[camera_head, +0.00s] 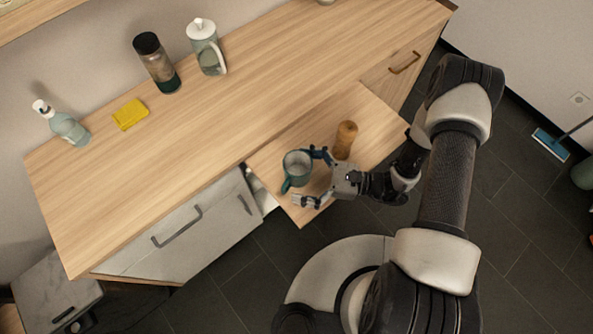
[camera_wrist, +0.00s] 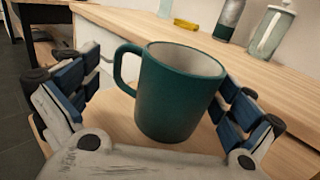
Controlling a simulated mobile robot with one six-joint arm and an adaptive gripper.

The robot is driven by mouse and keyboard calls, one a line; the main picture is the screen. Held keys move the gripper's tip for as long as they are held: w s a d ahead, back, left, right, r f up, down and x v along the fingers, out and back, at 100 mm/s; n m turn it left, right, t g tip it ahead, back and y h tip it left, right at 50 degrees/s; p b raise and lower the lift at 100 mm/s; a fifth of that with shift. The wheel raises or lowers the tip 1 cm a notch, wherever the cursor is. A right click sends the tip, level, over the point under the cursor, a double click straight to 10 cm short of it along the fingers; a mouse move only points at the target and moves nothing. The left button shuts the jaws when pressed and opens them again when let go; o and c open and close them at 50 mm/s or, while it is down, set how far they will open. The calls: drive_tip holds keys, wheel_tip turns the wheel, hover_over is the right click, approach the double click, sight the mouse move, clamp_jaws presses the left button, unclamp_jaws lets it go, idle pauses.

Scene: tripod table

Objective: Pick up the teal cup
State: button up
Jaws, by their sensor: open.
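The teal cup (camera_head: 296,168) stands upright on a pulled-out wooden board (camera_head: 374,130) at the front of the counter. It has a pale inside, and its handle points to the lower left in the head view. In the wrist view the teal cup (camera_wrist: 178,95) fills the middle, with its handle on the left. My gripper (camera_head: 311,178) is open, its fingers spread on either side of the cup. In the wrist view my gripper (camera_wrist: 150,105) has a blue-padded finger left of the handle and another close to the cup's right side; contact there is unclear.
A wooden pepper mill (camera_head: 345,140) stands on the board close to my gripper. The counter's middle is clear.

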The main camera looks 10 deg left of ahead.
sight(286, 173)
drive_tip(key=a, duration=0.2)
drive_tip(key=a+b, duration=0.1)
drive_tip(key=a, duration=0.2)
drive_tip(key=shift+s+f, duration=0.15)
drive_tip(key=shift+c, duration=0.2)
drive_tip(key=c, duration=1)
drive_tip(key=shift+c, duration=0.3)
wheel_tip(286, 173, up, 20)
drive_tip(key=p, duration=0.6)
